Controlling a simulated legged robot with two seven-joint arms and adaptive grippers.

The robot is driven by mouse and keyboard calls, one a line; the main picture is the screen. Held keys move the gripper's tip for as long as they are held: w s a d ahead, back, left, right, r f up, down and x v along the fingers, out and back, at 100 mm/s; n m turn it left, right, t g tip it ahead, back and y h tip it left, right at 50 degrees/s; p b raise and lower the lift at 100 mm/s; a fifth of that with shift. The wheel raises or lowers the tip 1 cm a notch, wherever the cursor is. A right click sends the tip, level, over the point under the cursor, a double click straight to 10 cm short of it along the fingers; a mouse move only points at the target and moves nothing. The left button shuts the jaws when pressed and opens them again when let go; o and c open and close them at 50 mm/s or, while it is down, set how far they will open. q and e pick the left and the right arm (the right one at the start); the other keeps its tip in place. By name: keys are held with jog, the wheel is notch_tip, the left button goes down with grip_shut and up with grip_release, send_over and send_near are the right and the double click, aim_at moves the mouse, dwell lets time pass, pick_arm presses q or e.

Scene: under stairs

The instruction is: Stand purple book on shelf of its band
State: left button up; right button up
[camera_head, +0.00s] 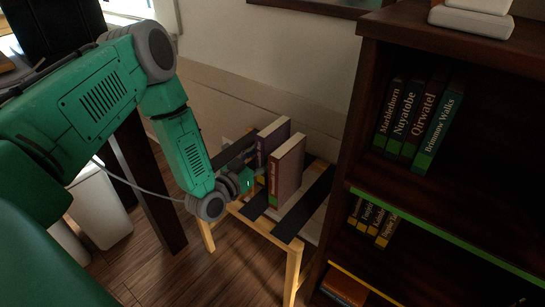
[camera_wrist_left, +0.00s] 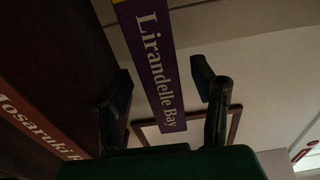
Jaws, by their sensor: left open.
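The purple book (camera_head: 262,150) stands upright on a small wooden stand, beside and partly behind a brown-red book (camera_head: 287,170). In the left wrist view the purple book's spine (camera_wrist_left: 154,65) reads "Lirandelle Bay" and has a yellow band at its top end in that picture. My left gripper (camera_head: 254,178) is low at the spines. In the wrist view its fingers (camera_wrist_left: 162,75) are open, one on each side of the purple spine, with visible gaps. The dark bookcase has a green-edged shelf (camera_head: 440,231) and a yellow-edged shelf (camera_head: 365,284) below it. My right gripper is not seen.
Green-banded books (camera_head: 418,120) stand on the green-edged shelf, with room to their right. Several yellow-banded books (camera_head: 372,222) stand on the shelf below. The bookcase side (camera_head: 345,150) rises close to the stand (camera_head: 292,268). The brown-red book's spine (camera_wrist_left: 35,125) is left in the wrist view.

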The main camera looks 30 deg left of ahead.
aim_at(275, 146)
pick_arm(q)
jog(key=shift+w+d+r, duration=0.1)
jog(key=shift+w+d, duration=0.2)
jog(key=shift+d, duration=0.05)
jog(key=w, duration=0.1)
jog(key=w+b, duration=0.1)
jog(key=w, duration=0.1)
jog(key=w+b, duration=0.1)
jog(key=shift+w+a, duration=0.15)
jog(key=shift+a, duration=0.25)
jog(key=shift+w+a, duration=0.2)
jog(key=shift+w, duration=0.2)
jog(key=shift+d, duration=0.35)
jog(key=shift+c, duration=0.8)
jog(key=shift+d+r, duration=0.1)
jog(key=shift+d, duration=0.2)
grip_shut()
jog(key=shift+a, duration=0.15)
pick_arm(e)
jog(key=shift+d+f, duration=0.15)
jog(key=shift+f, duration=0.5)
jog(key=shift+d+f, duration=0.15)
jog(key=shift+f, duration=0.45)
